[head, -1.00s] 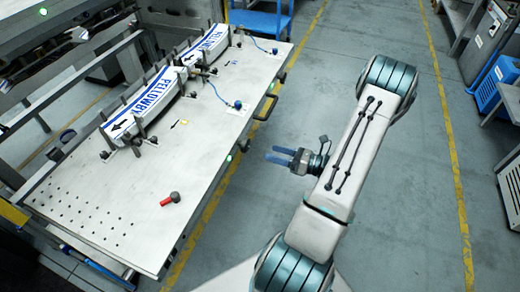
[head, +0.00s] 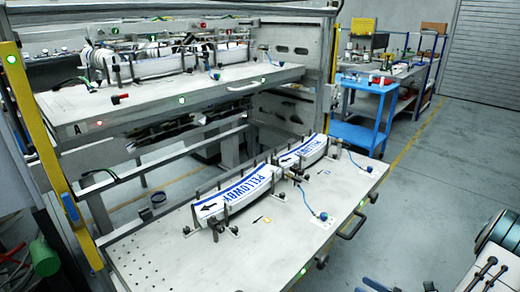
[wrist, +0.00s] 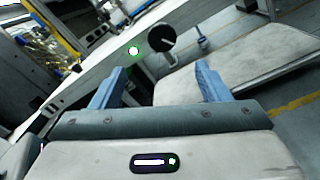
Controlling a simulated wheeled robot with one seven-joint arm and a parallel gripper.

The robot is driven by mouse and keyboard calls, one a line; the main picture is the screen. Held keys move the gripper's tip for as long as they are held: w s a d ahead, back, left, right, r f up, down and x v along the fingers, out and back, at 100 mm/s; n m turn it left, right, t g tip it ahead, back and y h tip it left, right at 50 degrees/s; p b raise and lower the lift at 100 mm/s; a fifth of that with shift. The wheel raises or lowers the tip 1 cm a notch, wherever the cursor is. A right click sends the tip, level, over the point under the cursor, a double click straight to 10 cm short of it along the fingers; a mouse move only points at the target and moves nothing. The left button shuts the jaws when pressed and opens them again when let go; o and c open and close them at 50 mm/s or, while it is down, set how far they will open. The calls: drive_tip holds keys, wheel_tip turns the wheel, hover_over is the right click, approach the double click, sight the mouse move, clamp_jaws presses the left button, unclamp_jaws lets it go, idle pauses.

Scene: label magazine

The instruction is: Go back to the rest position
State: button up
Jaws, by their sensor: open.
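My gripper (wrist: 158,85) shows two blue fingers spread apart with nothing between them in the wrist view. In the head view only the blue fingertips (head: 370,286) show at the bottom edge, off the front of the lower table. Part of my arm (head: 490,262) is at the lower right, mostly cut off. The lower table (head: 150,262) holds two curved label stacks in post holders, the near stack (head: 238,195) and the far stack (head: 303,152), both with blue lettering.
An upper table (head: 180,93) with more label stacks stands behind. A blue cart (head: 360,130) is at the back, near a shelf bench (head: 415,80). A black handle (head: 352,228) juts from the lower table's front edge. The grey floor (head: 450,150) at right is clear.

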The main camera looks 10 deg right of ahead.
drive_tip(key=s+a+r+n+g+h+p, duration=0.1)
drive_tip(key=s+a+r+n+g+p, duration=0.15)
drive_tip(key=a+r+n+g, duration=1.3)
drive_tip(key=s+a+r+n+t+h+p, duration=0.1)
drive_tip(key=s+a+r+n+t+h, duration=0.1)
drive_tip(key=r+n+h, duration=0.3)
drive_tip(key=s+a+r+n+t+h+p, duration=0.2)
drive_tip(key=a+r+n+h, duration=0.3)
drive_tip(key=n, duration=0.8)
drive_tip(key=shift+s+a+r+h, duration=0.15)
drive_tip(key=shift+s+r+h, duration=0.15)
drive_tip(key=shift+s, duration=0.15)
drive_tip(key=shift+t, duration=0.25)
